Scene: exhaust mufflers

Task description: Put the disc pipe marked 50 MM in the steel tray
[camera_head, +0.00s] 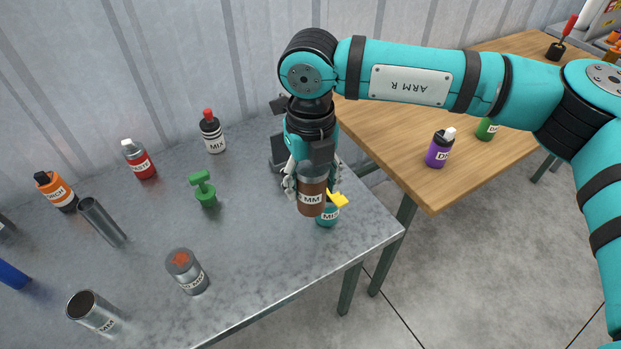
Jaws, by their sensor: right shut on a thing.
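My right gripper (312,178) points down over the right end of the grey metal table and is shut on a brown cylinder (312,201). The cylinder is upright, with a white label on which only "MM" can be read. A grey cylinder (187,272) with a reddish mark on its top and a label too small to read stands near the table's front. An open-topped metal pipe (96,312) with a label ending in "MM" is at the front left. I cannot make out a steel tray. My left gripper is not in view.
A teal bottle with a yellow top (329,212) stands close beside the held cylinder. A green object (204,190), a plain metal tube (102,222) and several bottles are farther left. The wooden table (400,185) at right holds a purple bottle (440,150).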

